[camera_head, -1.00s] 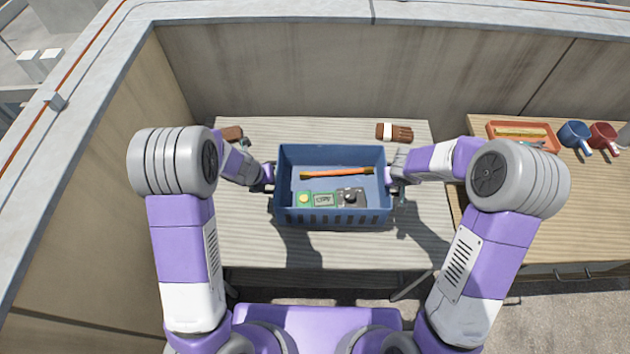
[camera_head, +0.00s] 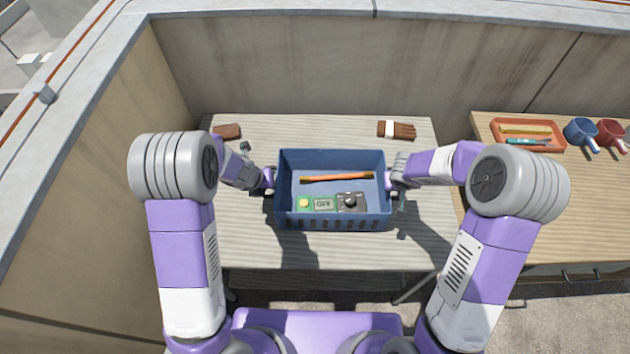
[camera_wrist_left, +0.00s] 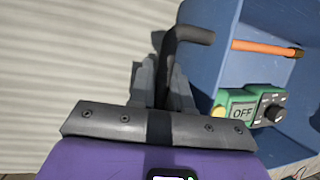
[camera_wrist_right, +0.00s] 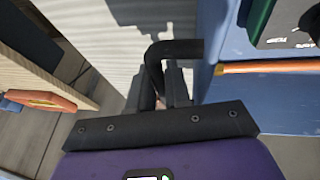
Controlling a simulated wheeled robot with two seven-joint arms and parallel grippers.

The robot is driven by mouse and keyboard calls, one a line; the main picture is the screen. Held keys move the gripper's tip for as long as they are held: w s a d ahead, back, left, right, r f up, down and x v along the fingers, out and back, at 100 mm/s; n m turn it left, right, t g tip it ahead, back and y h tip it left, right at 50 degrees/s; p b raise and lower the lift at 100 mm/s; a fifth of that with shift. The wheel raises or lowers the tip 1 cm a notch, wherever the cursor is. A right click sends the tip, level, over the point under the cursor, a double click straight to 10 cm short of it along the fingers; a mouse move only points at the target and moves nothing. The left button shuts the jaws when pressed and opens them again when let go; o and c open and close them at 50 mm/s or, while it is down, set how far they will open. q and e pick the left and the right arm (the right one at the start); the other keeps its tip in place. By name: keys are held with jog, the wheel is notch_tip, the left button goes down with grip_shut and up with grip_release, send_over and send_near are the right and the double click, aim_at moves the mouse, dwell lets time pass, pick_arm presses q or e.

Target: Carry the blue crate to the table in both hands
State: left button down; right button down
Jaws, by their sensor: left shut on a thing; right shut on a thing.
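The blue crate (camera_head: 334,224) is level over the middle of the wooden table (camera_head: 240,235), with its shadow on the boards; I cannot judge the gap beneath it. In it lie an orange stick (camera_head: 337,178) and a green device with a dark dial (camera_head: 324,204). My left gripper (camera_head: 270,180) is shut on the crate's left handle, a dark bar that shows in the left wrist view (camera_wrist_left: 187,34). My right gripper (camera_head: 391,179) is shut on the right handle, which shows in the right wrist view (camera_wrist_right: 178,48).
A wall stands behind.

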pick_arm(q)
jog(key=shift+f+b, duration=0.35)
jog(key=shift+f, duration=0.1)
pick_arm(e)
jog(key=shift+f, duration=0.45)
pick_arm(q)
jog(key=c, duration=1.1)
grip_release()
jog(key=shift+r, duration=0.1)
pick_arm(e)
jog(key=c, duration=1.1)
grip_release()
jog(key=shift+r, duration=0.1)
pick_arm(q)
jog(key=shift+o, duration=0.2)
jog(key=shift+r, duration=0.1)
